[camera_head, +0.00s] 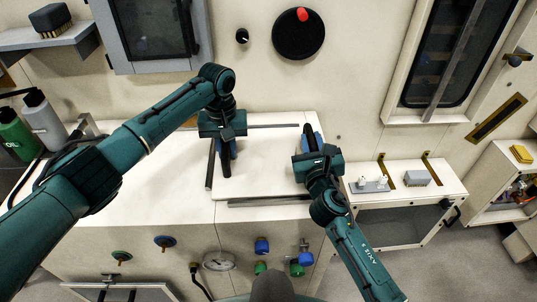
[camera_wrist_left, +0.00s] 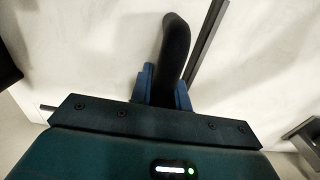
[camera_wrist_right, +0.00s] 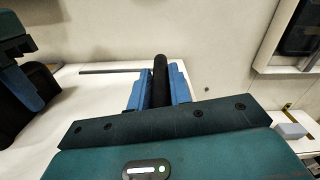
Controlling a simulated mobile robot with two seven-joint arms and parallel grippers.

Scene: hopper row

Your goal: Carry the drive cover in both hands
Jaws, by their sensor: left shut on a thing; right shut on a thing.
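The drive cover (camera_head: 262,170) is a pale flat panel with a black bar handle near each side, lying level over the cream cabinet top between dark strips. My left gripper (camera_head: 226,152) is shut on its left handle, and the left wrist view shows blue fingers on both sides of this black handle (camera_wrist_left: 174,50). My right gripper (camera_head: 312,140) is shut on the right handle, which stands between blue fingers in the right wrist view (camera_wrist_right: 160,75). I cannot tell whether the cover touches the cabinet top. My grippers and forearms hide parts of the panel.
Dark strips (camera_head: 268,201) lie along the cover's edges. A cream wall with a round black dial (camera_head: 298,34) rises behind. To the right, a lower cabinet (camera_head: 400,205) carries a grey block (camera_head: 417,178). Bottles (camera_head: 42,118) stand at the left. Knobs and a gauge (camera_head: 219,261) line the front.

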